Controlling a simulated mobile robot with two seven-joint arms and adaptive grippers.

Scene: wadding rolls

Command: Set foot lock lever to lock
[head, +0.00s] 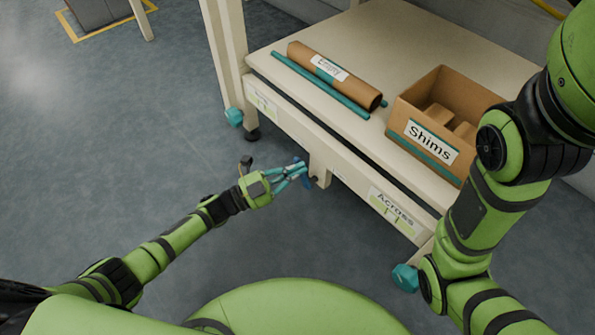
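My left gripper (300,170), with teal fingers, reaches in from the left to the middle of the bench's lower front edge. A small blue part (307,182), which looks like the foot lock lever, shows at its fingertips beside a short cream post (320,172). The fingers overlap the blue part in this view; I cannot tell whether they grip it or only touch it. The lever's setting cannot be read. My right arm comes down on the right side, and its gripper is not in view.
The cream bench (375,40) carries a cardboard tube labelled Empty (350,83), a teal rod (318,86) and a Shims box (437,120). Grey floor (130,130) at left is clear.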

